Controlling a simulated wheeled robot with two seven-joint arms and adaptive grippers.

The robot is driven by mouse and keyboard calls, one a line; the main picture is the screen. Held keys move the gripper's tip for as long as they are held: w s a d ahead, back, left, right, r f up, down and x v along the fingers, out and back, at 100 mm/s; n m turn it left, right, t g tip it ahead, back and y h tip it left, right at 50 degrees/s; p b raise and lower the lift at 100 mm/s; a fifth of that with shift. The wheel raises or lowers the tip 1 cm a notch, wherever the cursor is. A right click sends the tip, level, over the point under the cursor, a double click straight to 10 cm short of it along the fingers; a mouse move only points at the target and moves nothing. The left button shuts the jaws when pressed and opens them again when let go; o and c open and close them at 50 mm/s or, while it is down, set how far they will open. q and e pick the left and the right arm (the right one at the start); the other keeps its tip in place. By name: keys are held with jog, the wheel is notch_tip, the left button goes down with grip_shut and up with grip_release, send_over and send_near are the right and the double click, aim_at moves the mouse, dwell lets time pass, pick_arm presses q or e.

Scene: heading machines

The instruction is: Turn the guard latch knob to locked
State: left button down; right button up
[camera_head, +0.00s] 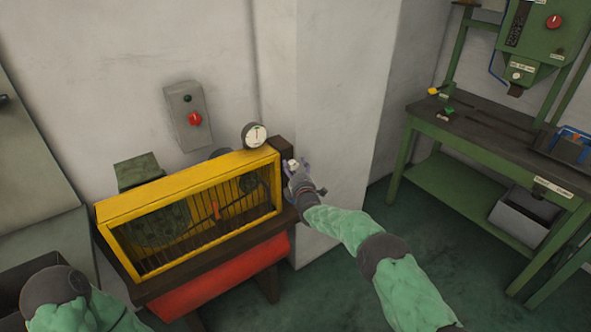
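The yellow machine guard (186,187) with a mesh front stands over a heading machine at the left centre. My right gripper (296,175) is at the guard's right end, close to a small pale knob-like part (291,164). The gripper covers much of that spot, so I cannot tell whether the fingers touch or hold the knob, or which way the knob points. My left arm (55,288) shows at the bottom left; its gripper is not visible.
A grey box with a red knob (195,118) is on the wall behind the guard. A round gauge (254,135) stands above the guard's right end. A pale pillar (335,120) rises close behind my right gripper. A green workbench (480,139) stands at the right, with open floor before it.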

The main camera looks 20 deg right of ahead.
jog(key=s, duration=1.2)
jog(key=shift+a, duration=0.3)
jog(key=shift+f, duration=0.15)
jog(key=s+a+f+m+g+y, duration=0.1)
jog(key=s+a+f+m+g, duration=0.2)
jog(key=f, duration=0.5)
jog(key=s+a+f+m+g+y, duration=0.1)
jog(key=s+f+m+g, duration=0.2)
jog(key=s+f, duration=0.4)
jog(key=s+a+f+m+g+y, duration=0.1)
jog(key=s+a+f+m+g, duration=0.25)
jog(key=f, duration=0.55)
jog(key=s+a+f+m+g, duration=0.1)
jog(key=s+f+m+g, duration=0.1)
jog(key=s, duration=0.7)
jog(key=s+a+f+m+g+y, duration=0.1)
jog(key=s+a+f+m+g, duration=0.1)
jog(key=s, duration=0.7)
jog(key=s+a+f+m+g+y, duration=0.1)
jog(key=s+f+m+g, duration=0.3)
jog(key=s, duration=0.5)
jog(key=shift+a+f+m, duration=0.75)
jog(key=shift+f+m, duration=0.05)
jog(key=shift+m, duration=0.45)
jog(key=shift+s, duration=0.1)
